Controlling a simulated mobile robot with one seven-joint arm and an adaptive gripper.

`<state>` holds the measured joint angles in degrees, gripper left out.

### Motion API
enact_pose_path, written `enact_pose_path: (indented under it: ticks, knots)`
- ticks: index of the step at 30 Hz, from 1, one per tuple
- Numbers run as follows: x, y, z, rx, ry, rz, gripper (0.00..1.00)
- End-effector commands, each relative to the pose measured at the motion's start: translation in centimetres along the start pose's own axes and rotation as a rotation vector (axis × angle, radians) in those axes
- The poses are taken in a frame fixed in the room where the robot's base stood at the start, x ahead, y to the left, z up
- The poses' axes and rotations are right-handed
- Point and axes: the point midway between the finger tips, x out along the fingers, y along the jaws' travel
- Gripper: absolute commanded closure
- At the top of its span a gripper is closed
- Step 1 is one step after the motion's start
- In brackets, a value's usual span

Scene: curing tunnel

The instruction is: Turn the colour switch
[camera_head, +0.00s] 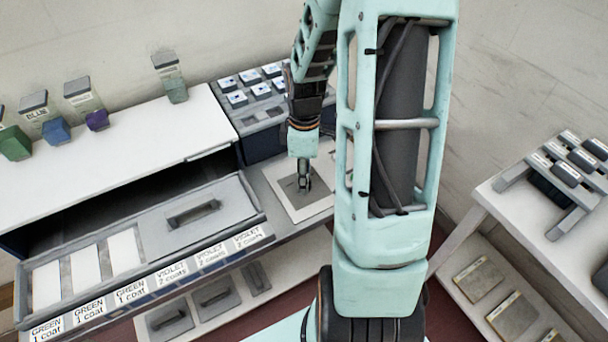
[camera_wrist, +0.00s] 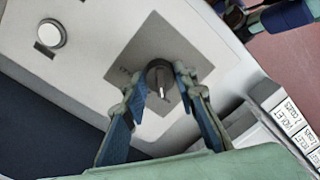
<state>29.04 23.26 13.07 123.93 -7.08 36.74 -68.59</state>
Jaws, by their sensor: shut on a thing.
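The colour switch (camera_wrist: 161,72) is a dark round knob with a pointer, set on a grey square plate (camera_wrist: 138,62) in the wrist view. The plate (camera_head: 284,196) also shows in the head view, on the surface under my arm. My gripper (camera_wrist: 163,86) points down at the switch, with one finger on each side of the knob, shut on it. In the head view my gripper (camera_head: 304,186) stands over the plate and hides most of the knob. The lettering on the plate is too small to read.
A white round button (camera_wrist: 50,33) sits beside the plate. A panel of several blocks (camera_head: 262,85) stands behind. A white table (camera_head: 530,220) with a rack is at right.

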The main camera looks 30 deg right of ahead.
Motion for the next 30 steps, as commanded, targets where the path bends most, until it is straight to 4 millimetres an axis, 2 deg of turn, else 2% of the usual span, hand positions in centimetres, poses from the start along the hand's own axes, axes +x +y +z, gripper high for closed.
enact_pose_path:
  ticks: [9,24,25,29,30]
  knots:
    - [0.01,-0.08,0.07,-0.101,-0.007,-0.002,0.98]
    - [0.05,-0.05,0.07,-0.116,-0.008,-0.001,0.98]
    - [0.05,-0.05,0.07,-0.116,-0.008,-0.001,0.71]
    - [0.04,-0.04,0.04,-0.115,-0.008,-0.001,0.56]
    - [0.03,-0.04,0.04,-0.115,-0.008,-0.001,0.56]
